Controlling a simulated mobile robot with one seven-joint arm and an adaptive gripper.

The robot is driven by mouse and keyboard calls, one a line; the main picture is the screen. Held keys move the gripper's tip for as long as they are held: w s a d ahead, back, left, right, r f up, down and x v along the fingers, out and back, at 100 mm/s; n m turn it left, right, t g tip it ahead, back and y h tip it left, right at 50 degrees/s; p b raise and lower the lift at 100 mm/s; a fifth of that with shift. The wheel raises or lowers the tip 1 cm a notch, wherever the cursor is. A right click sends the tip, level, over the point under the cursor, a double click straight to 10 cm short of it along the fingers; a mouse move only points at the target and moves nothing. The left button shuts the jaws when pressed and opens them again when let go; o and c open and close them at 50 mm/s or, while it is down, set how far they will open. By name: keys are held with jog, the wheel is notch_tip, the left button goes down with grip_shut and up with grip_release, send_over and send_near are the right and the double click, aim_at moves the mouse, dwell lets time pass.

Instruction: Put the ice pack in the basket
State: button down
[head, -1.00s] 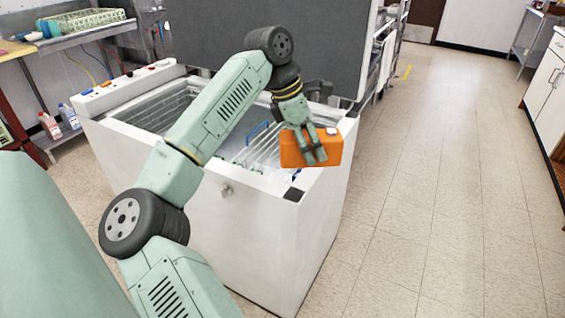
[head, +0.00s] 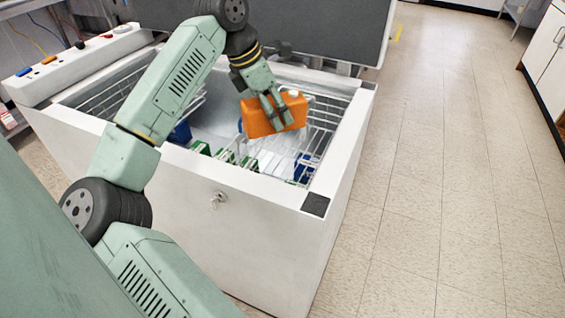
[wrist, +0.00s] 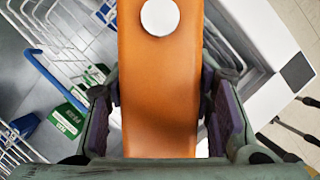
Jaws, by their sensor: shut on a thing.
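The ice pack (head: 262,119) is an orange, flat block with a round white cap. It also fills the middle of the wrist view (wrist: 160,85), cap toward the top. My gripper (head: 275,112) is shut on the ice pack, with a finger on each side of it. It holds the pack above the open chest freezer (head: 200,180). A white wire basket (head: 325,115) hangs inside the freezer at the right, partly hidden behind the pack. Another wire basket (head: 105,97) shows at the left, partly behind my arm.
Green-and-white boxes (wrist: 66,119) and blue items lie low inside the freezer. The freezer's raised dark lid (head: 330,30) stands behind. A panel with colored knobs (head: 75,60) is at the left. The tiled floor (head: 440,180) at the right is clear.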

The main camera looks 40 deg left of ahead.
jog(key=f+b, duration=0.1)
jog(key=f, duration=0.4)
jog(key=f+b, duration=0.1)
jog(key=f, duration=0.4)
jog(key=f+b, duration=0.1)
jog(key=f, duration=0.4)
jog(key=shift+w+a+f+b, duration=0.2)
jog(key=shift+a+f+b, duration=0.1)
jog(key=shift+f, duration=2.4)
jog(key=shift+f, duration=0.1)
jog(key=shift+f, duration=0.15)
jog(key=c, duration=0.8)
grip_release()
jog(key=shift+o, duration=0.2)
